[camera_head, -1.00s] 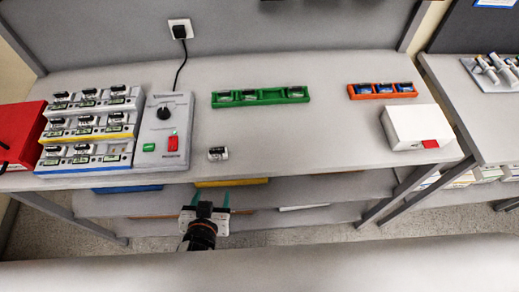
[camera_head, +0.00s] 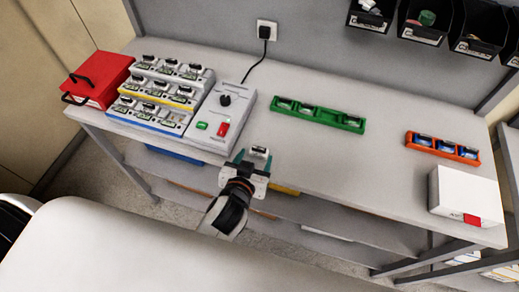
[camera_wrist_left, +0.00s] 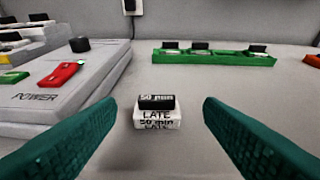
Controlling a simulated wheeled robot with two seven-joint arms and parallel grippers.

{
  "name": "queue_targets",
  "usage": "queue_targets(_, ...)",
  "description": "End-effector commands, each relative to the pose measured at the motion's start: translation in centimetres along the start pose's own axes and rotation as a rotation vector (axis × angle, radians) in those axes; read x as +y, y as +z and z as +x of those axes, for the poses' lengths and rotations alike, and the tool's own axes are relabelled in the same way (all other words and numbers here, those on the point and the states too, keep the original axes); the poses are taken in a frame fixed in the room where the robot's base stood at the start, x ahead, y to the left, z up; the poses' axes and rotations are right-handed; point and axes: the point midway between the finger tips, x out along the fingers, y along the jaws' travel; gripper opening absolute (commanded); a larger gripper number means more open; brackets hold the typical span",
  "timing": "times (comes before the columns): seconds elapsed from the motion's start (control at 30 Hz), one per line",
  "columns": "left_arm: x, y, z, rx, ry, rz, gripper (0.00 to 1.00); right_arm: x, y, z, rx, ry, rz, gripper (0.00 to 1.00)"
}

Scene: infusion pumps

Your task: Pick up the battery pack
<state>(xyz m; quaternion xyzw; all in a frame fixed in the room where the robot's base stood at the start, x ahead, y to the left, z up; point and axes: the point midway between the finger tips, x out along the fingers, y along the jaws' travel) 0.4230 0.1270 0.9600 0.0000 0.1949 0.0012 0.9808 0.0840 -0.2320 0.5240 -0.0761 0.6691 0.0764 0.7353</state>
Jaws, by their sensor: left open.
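The battery pack (camera_head: 260,152) appears to be the small white block with a black top near the front edge of the table. In the left wrist view the same block (camera_wrist_left: 158,114) stands upright, with "LATE" and "50 min" on its front. My left gripper (camera_head: 254,160) is open at the table's front edge, close to the block. In the left wrist view its two green fingers (camera_wrist_left: 160,125) spread left and right of the block, which sits ahead between them, apparently untouched. My right gripper is not in view.
A grey power box (camera_head: 220,120) with a red switch stands left of the block, beside a tiered rack (camera_head: 165,88). A green tray (camera_head: 318,115) lies behind to the right. An orange tray (camera_head: 442,148) and white box (camera_head: 466,195) are farther right. The tabletop between is clear.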

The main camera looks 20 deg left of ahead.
Motion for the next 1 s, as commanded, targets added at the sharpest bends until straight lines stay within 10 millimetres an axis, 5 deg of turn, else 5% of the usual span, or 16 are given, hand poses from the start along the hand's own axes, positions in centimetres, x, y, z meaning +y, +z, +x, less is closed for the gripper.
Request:
queue_targets(0.3,0.2,-0.1,4.0,0.000,0.000,0.002,0.62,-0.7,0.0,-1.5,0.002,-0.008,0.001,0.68)
queue_targets(0.57,0.2,-0.3,4.4,0.000,0.000,0.001,0.62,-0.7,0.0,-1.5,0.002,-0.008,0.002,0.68)
queue_targets(0.83,0.2,-0.3,4.4,0.000,0.000,0.001,0.22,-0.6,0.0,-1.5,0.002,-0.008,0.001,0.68)
queue_targets(1.0,0.2,-0.2,4.3,0.000,0.000,0.001,0.22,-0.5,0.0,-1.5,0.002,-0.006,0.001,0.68)
